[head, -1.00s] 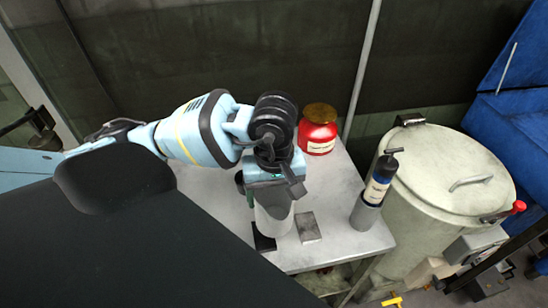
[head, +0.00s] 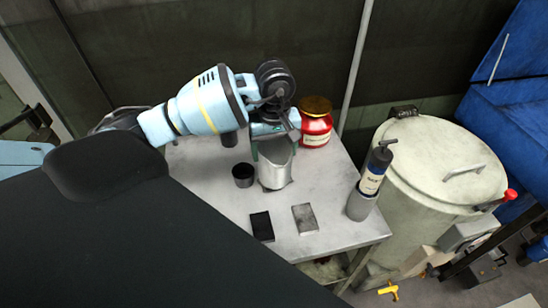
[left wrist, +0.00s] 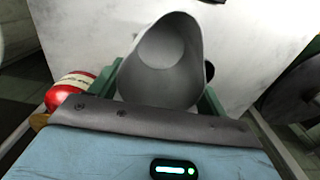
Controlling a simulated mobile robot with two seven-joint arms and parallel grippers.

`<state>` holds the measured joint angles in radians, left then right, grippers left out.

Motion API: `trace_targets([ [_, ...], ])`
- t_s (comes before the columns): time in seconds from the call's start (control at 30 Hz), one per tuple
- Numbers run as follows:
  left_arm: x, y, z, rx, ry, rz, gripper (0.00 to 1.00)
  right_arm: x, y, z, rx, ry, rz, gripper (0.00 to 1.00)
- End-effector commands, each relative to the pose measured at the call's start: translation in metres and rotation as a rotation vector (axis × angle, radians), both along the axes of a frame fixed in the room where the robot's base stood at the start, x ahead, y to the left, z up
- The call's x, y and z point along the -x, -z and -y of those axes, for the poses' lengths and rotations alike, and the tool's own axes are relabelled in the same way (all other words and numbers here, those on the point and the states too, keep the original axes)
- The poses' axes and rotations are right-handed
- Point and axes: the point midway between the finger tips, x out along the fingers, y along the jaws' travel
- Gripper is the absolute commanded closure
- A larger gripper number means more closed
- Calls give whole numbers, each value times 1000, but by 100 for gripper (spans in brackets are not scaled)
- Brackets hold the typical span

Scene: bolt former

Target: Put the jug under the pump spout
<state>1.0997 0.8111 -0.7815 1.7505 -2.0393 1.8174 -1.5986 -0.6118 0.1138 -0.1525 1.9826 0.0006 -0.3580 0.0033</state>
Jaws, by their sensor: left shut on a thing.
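The grey metal jug (head: 274,172) is at the back middle of the table, its open mouth up. My left gripper (head: 273,147) is shut on it from the back. In the left wrist view the jug (left wrist: 165,70) sits between the green fingers. I cannot tell whether its base touches the table. A dark pump bottle (head: 373,178) with a black pump head and spout (head: 383,149) stands in a grey cylinder (head: 361,206) at the table's right edge, apart from the jug. My right gripper is not in view.
A red jar (head: 317,128) with a brown lid stands behind the jug, on the right. A black cup (head: 243,175) is left of the jug. A black pad (head: 262,226) and grey block (head: 304,218) lie in front. A large pale drum (head: 440,190) stands beyond the table (head: 335,190).

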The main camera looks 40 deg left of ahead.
Motion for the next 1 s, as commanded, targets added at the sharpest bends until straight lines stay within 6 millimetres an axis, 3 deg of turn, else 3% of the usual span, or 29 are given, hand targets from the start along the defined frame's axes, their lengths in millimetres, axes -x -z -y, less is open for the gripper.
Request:
trace_targets([
  [0.2, 2, 29, 1, 0, 2, -4, 65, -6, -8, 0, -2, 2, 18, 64],
  [0.6, 2, 36, 1, 0, 3, -5, 65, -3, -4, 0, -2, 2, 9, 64],
  [0.63, 2, 37, 1, -1, 3, -6, 23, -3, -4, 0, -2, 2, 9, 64],
  [0.8, 2, 35, 1, -1, 3, -4, 2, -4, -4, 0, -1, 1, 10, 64],
  [1.0, 2, 35, 1, 0, 3, -5, 2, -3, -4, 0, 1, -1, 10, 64],
])
